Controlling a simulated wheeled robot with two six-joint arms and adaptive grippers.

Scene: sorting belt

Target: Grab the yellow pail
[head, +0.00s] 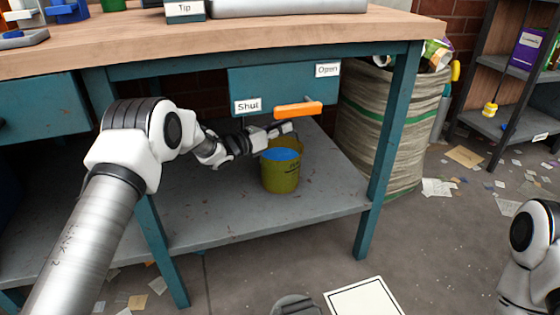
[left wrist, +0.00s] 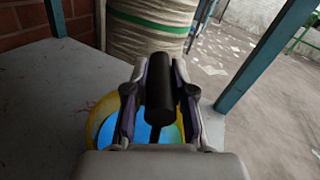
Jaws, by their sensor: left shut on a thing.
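The yellow pail (head: 281,178) is on the grey lower shelf (head: 215,205) of the workbench, below the drawer. Its inside shows blue. It looks upright; I cannot tell whether its base touches the shelf. My left gripper (head: 284,130) is at the pail's top and shut on its handle. In the left wrist view the black handle grip (left wrist: 160,95) lies between the fingers, with the pail's yellow rim (left wrist: 96,122) and blue inside below. My right arm shows at the lower right edge of the head view, its gripper out of view.
A drawer (head: 260,88) with an orange handle (head: 298,109) and labels "Shut" and "Open" hangs just above the pail. A teal leg (head: 385,150) stands to the right. Behind it is a filled sack (head: 375,130). Litter lies on the floor near a shelf rack (head: 490,70).

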